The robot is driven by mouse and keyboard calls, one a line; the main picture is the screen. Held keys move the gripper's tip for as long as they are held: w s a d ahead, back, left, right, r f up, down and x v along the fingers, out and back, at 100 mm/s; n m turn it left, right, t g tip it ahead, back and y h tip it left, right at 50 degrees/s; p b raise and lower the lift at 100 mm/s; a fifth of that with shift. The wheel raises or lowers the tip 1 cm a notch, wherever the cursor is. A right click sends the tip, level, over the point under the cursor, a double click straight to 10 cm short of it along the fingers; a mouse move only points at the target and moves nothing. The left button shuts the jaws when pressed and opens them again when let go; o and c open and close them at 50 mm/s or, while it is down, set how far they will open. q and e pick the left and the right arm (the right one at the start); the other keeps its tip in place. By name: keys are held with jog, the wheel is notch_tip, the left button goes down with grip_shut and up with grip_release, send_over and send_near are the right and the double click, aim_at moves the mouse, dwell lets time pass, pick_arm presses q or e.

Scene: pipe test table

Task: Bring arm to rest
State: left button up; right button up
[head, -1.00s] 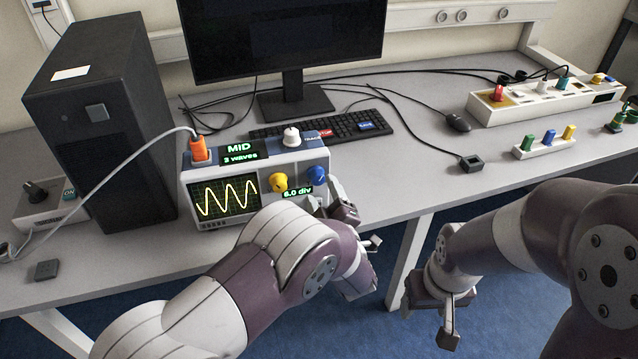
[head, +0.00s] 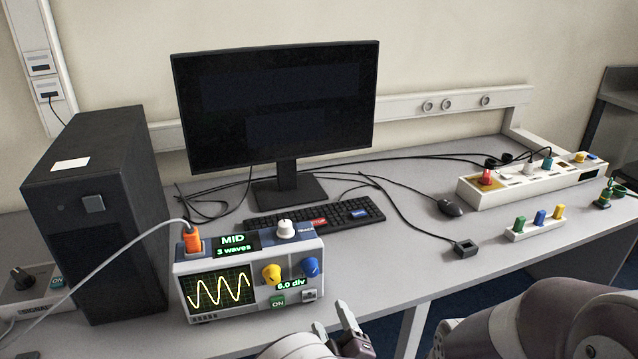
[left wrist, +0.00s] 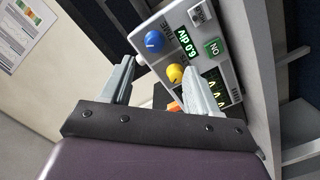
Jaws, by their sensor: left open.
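My left gripper (head: 334,318) is at the bottom of the head view, just in front and to the right of the oscilloscope (head: 218,262). Its two fingers are apart with nothing between them. In the left wrist view, the open fingers (left wrist: 160,70) point toward the oscilloscope face, with the blue knob (left wrist: 154,39) and yellow knob (left wrist: 175,73) beyond them. Whether there is a gap to the case is hard to judge. My right arm (head: 545,325) enters at the lower right; its gripper is out of view.
The oscilloscope shows a yellow wave, "MID", "3 waves" and a green ON button (head: 278,301). A black computer tower (head: 105,230) stands left. A monitor (head: 275,105), keyboard (head: 315,215), mouse (head: 450,208) and white power strip (head: 530,182) lie behind.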

pick_arm(q)
jog(key=s+d+f+m+g+h, duration=0.4)
jog(key=s+f+m+g+h, duration=0.3)
jog(key=f+m+g, duration=0.3)
jog(key=s+a+r+m+g+y, duration=0.1)
jog(key=s+a+r+m+g, duration=0.15)
jog(key=a, duration=0.35)
jog(key=s+a+r+m+g+y, duration=0.1)
jog(key=s+a+r+g, duration=0.1)
jog(key=s+a, duration=0.35)
jog(key=s+a+r+m+g, duration=0.2)
jog(key=a, duration=0.6)
jog(key=a+r+n+t, duration=0.1)
jog(key=a+r+n, duration=0.2)
jog(key=a, duration=0.3)
notch_tip(320, 180, up, 14)
jog(key=p, duration=1.4)
jog(key=shift+w+a+y, duration=0.15)
jog(key=shift+w+y, duration=0.25)
